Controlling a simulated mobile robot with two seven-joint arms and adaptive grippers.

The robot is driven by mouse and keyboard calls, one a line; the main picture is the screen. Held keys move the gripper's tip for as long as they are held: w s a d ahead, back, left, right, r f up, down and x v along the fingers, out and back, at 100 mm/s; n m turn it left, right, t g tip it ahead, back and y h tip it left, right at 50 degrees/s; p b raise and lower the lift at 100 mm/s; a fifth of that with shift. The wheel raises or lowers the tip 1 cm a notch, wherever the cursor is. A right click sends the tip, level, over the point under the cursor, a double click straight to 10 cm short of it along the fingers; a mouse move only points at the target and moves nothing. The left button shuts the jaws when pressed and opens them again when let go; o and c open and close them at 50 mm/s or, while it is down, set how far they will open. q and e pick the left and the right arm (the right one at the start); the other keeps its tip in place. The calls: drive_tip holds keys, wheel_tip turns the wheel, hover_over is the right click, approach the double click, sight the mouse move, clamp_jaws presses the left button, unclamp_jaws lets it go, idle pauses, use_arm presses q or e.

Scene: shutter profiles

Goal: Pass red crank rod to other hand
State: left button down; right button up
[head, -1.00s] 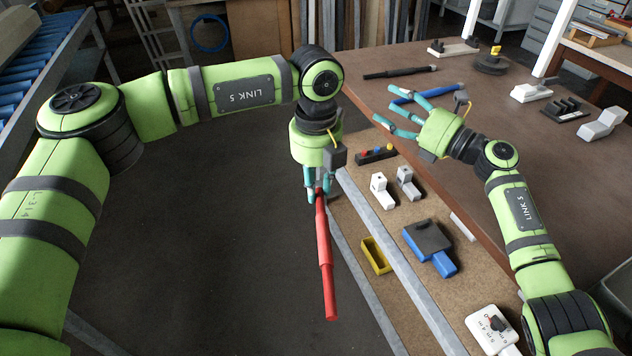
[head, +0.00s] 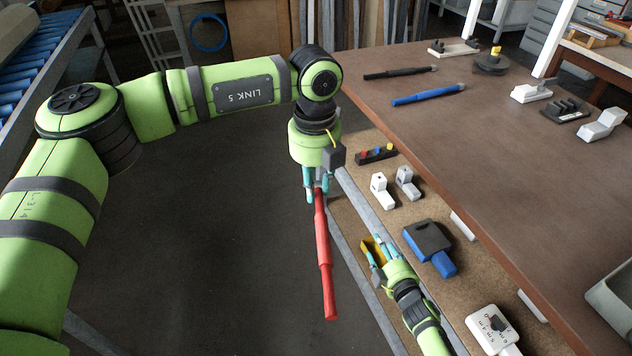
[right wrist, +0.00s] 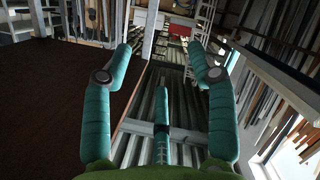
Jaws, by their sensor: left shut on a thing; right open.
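The red crank rod (head: 323,250) hangs down below my left gripper (head: 316,188) in the head view, its lower end free over the dark floor. My left gripper is shut on its upper end. My right gripper (head: 376,254) is low to the right of the rod, apart from it, with fingers open and empty. In the right wrist view my right gripper (right wrist: 165,85) shows its teal fingers spread with nothing between them. The rod is not visible in that view.
A blue rod (head: 428,95) and a black rod (head: 400,73) lie on the brown table (head: 520,170). The lower shelf holds a yellow bin (head: 371,247) partly behind my right gripper, a blue and black block (head: 428,238) and white parts (head: 379,190). Open floor lies left of the rod.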

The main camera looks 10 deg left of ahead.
drive_tip(key=s+d+f+m+g+h, duration=0.2)
drive_tip(key=s+d+f+m+g, duration=0.15)
drive_tip(key=s+f, duration=0.8)
drive_tip(key=s+d+f+m+g+h, duration=0.25)
drive_tip(key=s+d+f, duration=0.25)
drive_tip(key=s+f, duration=0.65)
drive_tip(key=s+d+f+m+g, duration=0.1)
drive_tip(key=s+f+g, duration=0.1)
drive_tip(key=s, duration=0.7)
drive_tip(key=s+d+f+m+g, duration=0.2)
drive_tip(key=s, duration=0.8)
drive_tip(key=s+d+f+m+g+h, duration=0.1)
drive_tip(key=s+d+f+g, duration=0.1)
drive_tip(key=s, duration=0.8)
drive_tip(key=shift+d+f+m+g, duration=0.15)
drive_tip(key=shift+f+m+g, duration=0.25)
drive_tip(key=shift+f+g, duration=0.15)
